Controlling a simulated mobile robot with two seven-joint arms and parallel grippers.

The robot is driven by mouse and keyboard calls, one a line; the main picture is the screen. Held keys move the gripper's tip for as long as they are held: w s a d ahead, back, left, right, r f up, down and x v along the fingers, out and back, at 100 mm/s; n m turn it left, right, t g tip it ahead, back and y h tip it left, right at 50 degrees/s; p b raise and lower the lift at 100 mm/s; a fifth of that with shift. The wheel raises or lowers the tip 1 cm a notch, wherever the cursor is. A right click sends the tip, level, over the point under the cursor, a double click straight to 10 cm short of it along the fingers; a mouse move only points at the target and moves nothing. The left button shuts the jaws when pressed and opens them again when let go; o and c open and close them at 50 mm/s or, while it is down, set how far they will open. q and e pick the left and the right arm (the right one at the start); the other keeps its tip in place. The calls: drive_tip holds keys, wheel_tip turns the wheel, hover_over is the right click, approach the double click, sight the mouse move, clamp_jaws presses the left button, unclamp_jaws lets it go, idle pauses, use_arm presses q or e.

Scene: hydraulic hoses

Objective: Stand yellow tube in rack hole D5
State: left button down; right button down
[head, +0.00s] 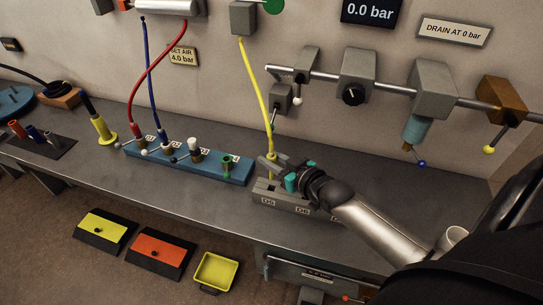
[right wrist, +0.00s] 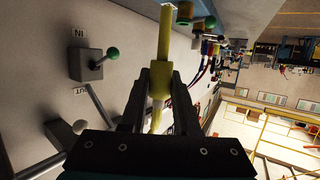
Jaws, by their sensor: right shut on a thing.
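The yellow tube (head: 263,90) hangs from a grey box (head: 243,18) on the wall and runs down to my right gripper (head: 272,165). My right gripper is shut on the tube's thicker yellow end piece, which also shows between the fingers in the right wrist view (right wrist: 159,82). The grey rack (head: 285,203) is on the bench under the gripper, with labels D5 and D6 on its front. The tube's lower end is over the D5 side of the rack. Whether it is inside the hole or above it I cannot tell. My left gripper is out of view.
A blue block (head: 225,170) with red and blue hoses and small valves stands left of the rack. A pipe with grey valve boxes (head: 356,75) runs along the wall behind the arm.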

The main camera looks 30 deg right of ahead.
sight(272, 182)
drive_tip(key=shift+f+b, duration=0.9)
drive_tip(key=shift+f, duration=0.65)
drive_tip(key=shift+p, duration=0.7)
idle(0.4)
drive_tip(key=shift+f+b, duration=2.3)
drive_tip(key=shift+f, duration=0.8)
drive_tip(key=c, duration=0.6)
unclamp_jaws()
drive_tip(key=shift+o, duration=0.2)
drive_tip(key=shift+s, duration=0.1)
drive_tip(key=p+v, duration=0.2)
drive_tip(key=v, duration=1.3)
